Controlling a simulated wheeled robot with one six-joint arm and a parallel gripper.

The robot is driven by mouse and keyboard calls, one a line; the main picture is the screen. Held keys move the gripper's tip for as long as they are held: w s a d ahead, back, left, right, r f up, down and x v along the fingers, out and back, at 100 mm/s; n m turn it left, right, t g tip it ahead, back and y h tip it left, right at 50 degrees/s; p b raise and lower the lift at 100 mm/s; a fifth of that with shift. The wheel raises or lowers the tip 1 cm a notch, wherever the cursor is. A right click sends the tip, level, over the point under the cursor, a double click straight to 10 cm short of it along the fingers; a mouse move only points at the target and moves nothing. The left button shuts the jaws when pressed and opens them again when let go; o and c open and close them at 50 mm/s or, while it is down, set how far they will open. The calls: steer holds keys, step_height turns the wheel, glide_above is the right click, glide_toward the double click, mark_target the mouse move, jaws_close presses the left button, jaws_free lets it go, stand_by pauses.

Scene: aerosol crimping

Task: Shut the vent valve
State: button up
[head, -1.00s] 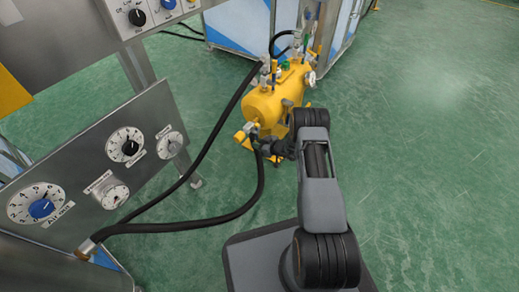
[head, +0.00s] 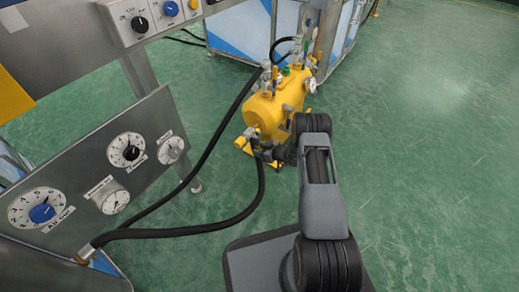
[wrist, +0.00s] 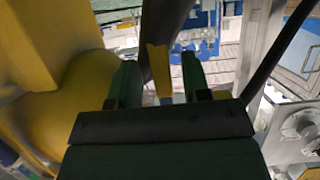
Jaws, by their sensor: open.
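The yellow tank (head: 262,112) stands on the floor in the head view, with several valves and fittings on top and at its near end. The tank also fills the left of the wrist view (wrist: 85,95). I cannot tell for certain which fitting is the vent valve.
A black hose (head: 200,228) runs from the grey dial panel (head: 100,175) to the tank's near end, close to my gripper. Another hose (head: 222,128) passes left of the tank. A blue-and-white cabinet (head: 238,32) stands behind. The green floor to the right is clear.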

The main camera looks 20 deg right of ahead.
steer(key=p+v, duration=0.4)
steer(key=v, duration=0.9)
steer(key=shift+p, duration=0.3)
steer(key=shift+d+r, duration=0.1)
steer(key=shift+r, duration=0.05)
steer(key=s+a+r+g+p, duration=0.2)
steer(key=a+r+p, duration=0.3)
steer(key=r, duration=0.7)
steer(key=s+a+r+g+y+p, duration=0.1)
steer(key=a+r+g+p, duration=0.15)
steer(key=r+p, duration=0.7)
steer(key=s+a+r+g+p, duration=0.2)
steer(key=a+r+g, duration=0.1)
steer(key=r, duration=1.2)
steer(key=s+r+m+h+p, duration=0.2)
steer(key=s+r+p, duration=0.4)
steer(key=r, duration=0.6)
steer(key=s+r+m+h+p, duration=0.3)
steer(key=s+r+p, duration=0.3)
steer(key=r, duration=0.5)
steer(key=s+r+m+h+p, duration=0.3)
steer(key=s+r+p, duration=0.3)
steer(key=r+p, duration=0.3)
step_height(320, 180, up, 4)
steer(key=shift+a+f+t+h, duration=0.2)
steer(key=shift+t+h, duration=0.15)
steer(key=shift+h, duration=0.55)
steer(key=shift+d, duration=0.15)
